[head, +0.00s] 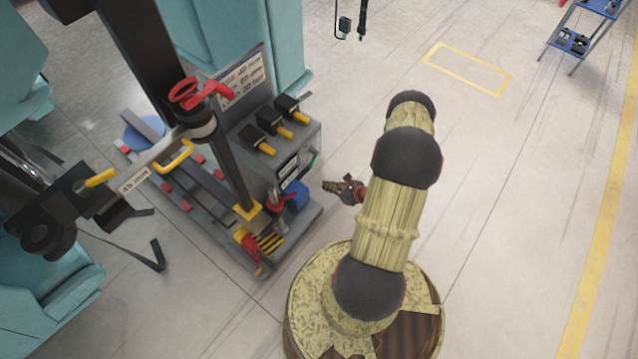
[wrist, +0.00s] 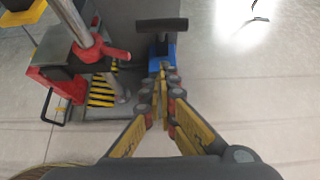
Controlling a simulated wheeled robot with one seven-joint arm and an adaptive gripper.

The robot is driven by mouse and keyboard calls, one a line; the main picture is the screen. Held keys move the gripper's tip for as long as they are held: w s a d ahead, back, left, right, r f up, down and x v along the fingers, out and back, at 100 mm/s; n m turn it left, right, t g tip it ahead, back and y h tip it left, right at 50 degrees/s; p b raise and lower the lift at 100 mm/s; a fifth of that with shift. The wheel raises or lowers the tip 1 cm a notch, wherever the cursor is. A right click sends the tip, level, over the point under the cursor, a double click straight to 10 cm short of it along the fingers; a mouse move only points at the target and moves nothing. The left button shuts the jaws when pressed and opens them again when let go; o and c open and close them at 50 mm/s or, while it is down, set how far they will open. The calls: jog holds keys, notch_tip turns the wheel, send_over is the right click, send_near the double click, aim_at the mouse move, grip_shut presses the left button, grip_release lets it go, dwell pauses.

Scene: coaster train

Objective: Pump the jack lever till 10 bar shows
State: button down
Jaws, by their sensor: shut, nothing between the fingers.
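A blue pump unit (head: 296,195) sits on the right side of the grey machine, low near the floor. In the wrist view the blue body (wrist: 156,62) shows just beyond my fingertips, with a dark crossbar handle (wrist: 162,25) above it, which looks like the jack lever. My gripper (head: 326,186) is shut and empty, to the right of the pump in the head view. In the wrist view the fingers (wrist: 164,78) overlap the lower edge of the blue body; I cannot tell whether they touch. No pressure reading is legible.
The grey machine base (head: 295,228) carries a dark upright post (head: 232,170), a red clamp handle (head: 210,93) and yellow-tipped black valves (head: 290,106). A red lever (wrist: 100,48) stands left of the blue pump. The floor (head: 510,200) to the right is clear.

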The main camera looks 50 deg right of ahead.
jog(key=s+a+r+p, duration=0.2)
jog(key=s+r+p, duration=0.1)
jog(key=s+p, duration=0.3)
jog(key=w+f, duration=0.2)
jog(key=w, duration=0.5)
jog(key=w+d+f+t+p, duration=0.1)
jog(key=w+f, duration=0.2)
jog(key=w, duration=0.4)
jog(key=shift+d+f+p, duration=0.15)
jog(key=shift+f+p, duration=0.1)
jog(key=shift+p, duration=0.05)
